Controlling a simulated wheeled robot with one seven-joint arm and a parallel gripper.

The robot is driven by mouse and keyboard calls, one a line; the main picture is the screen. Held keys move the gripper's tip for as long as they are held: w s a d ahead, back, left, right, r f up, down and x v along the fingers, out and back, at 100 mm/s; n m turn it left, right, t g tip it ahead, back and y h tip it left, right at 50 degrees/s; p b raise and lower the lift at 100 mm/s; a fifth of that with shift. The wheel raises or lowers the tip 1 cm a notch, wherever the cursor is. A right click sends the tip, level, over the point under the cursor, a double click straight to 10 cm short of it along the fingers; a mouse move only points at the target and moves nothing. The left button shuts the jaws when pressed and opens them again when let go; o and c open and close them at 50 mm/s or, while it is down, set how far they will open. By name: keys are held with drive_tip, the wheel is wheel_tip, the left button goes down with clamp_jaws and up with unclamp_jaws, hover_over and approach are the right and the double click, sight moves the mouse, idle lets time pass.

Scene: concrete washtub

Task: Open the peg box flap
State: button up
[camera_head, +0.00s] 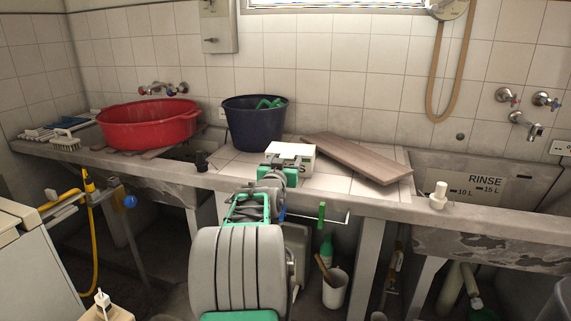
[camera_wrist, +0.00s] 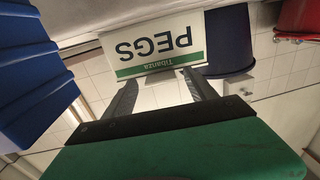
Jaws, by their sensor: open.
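The peg box (camera_head: 301,152) is a small white box on the tiled counter, in front of the dark bucket. In the wrist view the box (camera_wrist: 152,42) appears upside down, with "PEGS" lettering and a green band reading "Tibanza". My gripper (camera_wrist: 161,82) is open and empty. Its two dark fingers point at the box's lettered face, with tips close to the green-banded edge; I cannot tell whether they touch it. I cannot make out the flap's outline or any gap.
A dark bucket (camera_head: 254,125) with green items stands behind the box, and a red tub (camera_head: 150,124) sits to its left. A brown board (camera_head: 357,157) lies close on the right. A white bottle-like object (camera_head: 438,196) stands by the right basin (camera_head: 480,190).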

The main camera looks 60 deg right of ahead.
drive_tip(key=shift+w+d, duration=0.1)
drive_tip(key=shift+d, duration=0.4)
clamp_jaws()
idle(0.3)
